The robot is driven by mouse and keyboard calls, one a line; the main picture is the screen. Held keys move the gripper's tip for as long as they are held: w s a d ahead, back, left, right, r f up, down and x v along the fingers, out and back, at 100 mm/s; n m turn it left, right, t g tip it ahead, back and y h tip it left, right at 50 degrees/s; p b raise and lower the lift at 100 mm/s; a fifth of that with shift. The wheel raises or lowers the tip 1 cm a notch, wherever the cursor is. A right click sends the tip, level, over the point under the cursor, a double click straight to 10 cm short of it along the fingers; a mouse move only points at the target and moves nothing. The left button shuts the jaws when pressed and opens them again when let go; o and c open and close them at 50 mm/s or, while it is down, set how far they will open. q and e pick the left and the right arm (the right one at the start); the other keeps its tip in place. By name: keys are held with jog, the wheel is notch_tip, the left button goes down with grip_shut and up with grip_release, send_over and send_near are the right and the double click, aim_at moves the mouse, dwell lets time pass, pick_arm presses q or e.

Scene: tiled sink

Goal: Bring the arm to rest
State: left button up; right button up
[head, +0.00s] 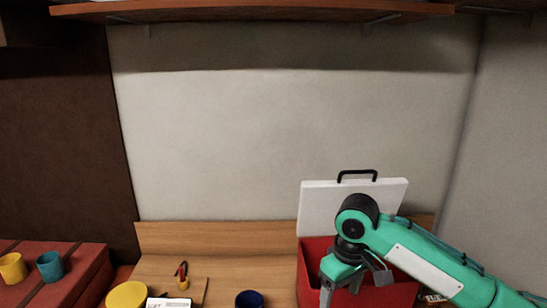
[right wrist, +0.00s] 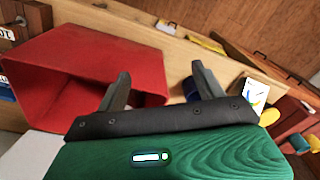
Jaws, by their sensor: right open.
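My right arm (head: 420,262) is green and reaches in from the right side of the head view. My right gripper (head: 352,283) points down over the red bin (head: 312,268). In the right wrist view its two dark fingers (right wrist: 160,88) are spread apart with nothing between them. The red bin (right wrist: 100,52) lies just beyond the left finger in that view; whether they touch is unclear. My left arm and gripper are not in view.
A white board (head: 318,208) with a black handle stands upright at the red bin. A dark blue cup (head: 249,299), a yellow round thing (head: 127,295) and a small red-and-yellow item (head: 182,276) are to its left. Yellow (head: 12,268) and teal (head: 50,265) cups stand far left. A shelf (head: 250,11) hangs above.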

jog(key=s+a+f+t+y, duration=0.1)
jog(key=s+a+f+y, duration=0.15)
jog(key=s+f, duration=0.45)
jog(key=s+a+f+t+y, duration=0.1)
jog(key=s+a+f, duration=0.3)
jog(key=f, duration=0.5)
jog(key=s+d+f+m+t+h, duration=0.15)
jog(key=s+d+f, duration=0.25)
jog(key=s+d, duration=0.45)
jog(key=s+d+f+m+h, duration=0.2)
jog(key=s+d+f+m, duration=0.15)
jog(key=s+d, duration=0.45)
notch_tip(320, 180, down, 32)
jog(key=s+a+g, duration=0.1)
jog(key=s+g, duration=0.1)
jog(key=s+d+f, duration=0.3)
jog(key=s+f, duration=1.5)
jog(key=s, duration=0.1)
jog(key=shift+f+n+g+h, duration=0.3)
jog(key=shift+f+n+g, duration=0.05)
jog(key=shift+n, duration=0.05)
